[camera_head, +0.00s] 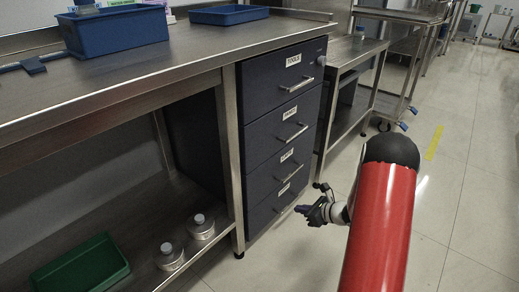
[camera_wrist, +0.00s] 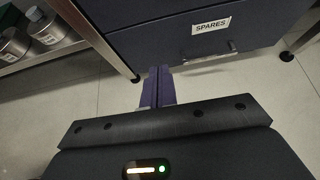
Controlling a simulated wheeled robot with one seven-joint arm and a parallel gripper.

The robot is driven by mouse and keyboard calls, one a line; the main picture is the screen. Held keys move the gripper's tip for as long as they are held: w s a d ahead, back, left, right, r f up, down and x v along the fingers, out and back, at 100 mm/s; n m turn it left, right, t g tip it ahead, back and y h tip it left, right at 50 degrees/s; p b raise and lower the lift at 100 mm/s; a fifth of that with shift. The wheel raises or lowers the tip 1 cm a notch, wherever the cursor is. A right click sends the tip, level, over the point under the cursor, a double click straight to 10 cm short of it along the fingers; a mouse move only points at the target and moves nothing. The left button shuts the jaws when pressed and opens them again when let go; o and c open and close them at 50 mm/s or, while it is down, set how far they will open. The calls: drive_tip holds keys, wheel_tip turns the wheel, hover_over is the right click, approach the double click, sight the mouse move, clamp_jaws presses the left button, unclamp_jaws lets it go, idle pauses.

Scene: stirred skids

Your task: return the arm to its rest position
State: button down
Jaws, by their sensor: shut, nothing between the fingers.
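My arm reaches in from the lower right of the head view as a red link with a black joint. My gripper (camera_head: 303,210) is low, near the bottom drawer of the dark blue drawer unit (camera_head: 258,152). In the wrist view my gripper (camera_wrist: 158,72) has its two purple fingers together, with nothing between them. The fingertips appear in front of the lower edge of the drawer labelled SPARES (camera_wrist: 180,38); I cannot tell whether they touch it. All the drawers look shut.
A steel workbench (camera_head: 130,85) holds a blue bin (camera_head: 118,32) and a blue tray (camera_head: 229,14). A wheeled steel rack (camera_head: 400,60) stands behind. The floor (camera_head: 470,190) at right is clear.

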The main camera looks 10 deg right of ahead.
drive_tip(key=s+a+r+n+g+p, duration=0.1)
drive_tip(key=s+a+r+n+g, duration=0.15)
drive_tip(key=a+r+n, duration=0.35)
drive_tip(key=s+a+r+n+g+p, duration=0.1)
drive_tip(key=s+a+r+n, duration=0.25)
drive_tip(key=r, duration=0.55)
drive_tip(key=s+a+r+n+g+p, duration=0.1)
drive_tip(key=s+a+r+n+g, duration=0.1)
drive_tip(key=s+a+r+n, duration=0.35)
drive_tip(key=s+d+r+n+t+h+p, duration=0.1)
drive_tip(key=s+d+r+n+h+p, duration=0.1)
drive_tip(key=s+r+n+h, duration=0.5)
drive_tip(key=s+r+n+p, duration=0.1)
drive_tip(key=s+r+n, duration=0.5)
drive_tip(key=s+r, duration=0.3)
drive_tip(key=shift+s+d+t+p, duration=0.15)
drive_tip(key=shift+s+t+p, duration=0.25)
drive_tip(key=shift+s, duration=1.4)
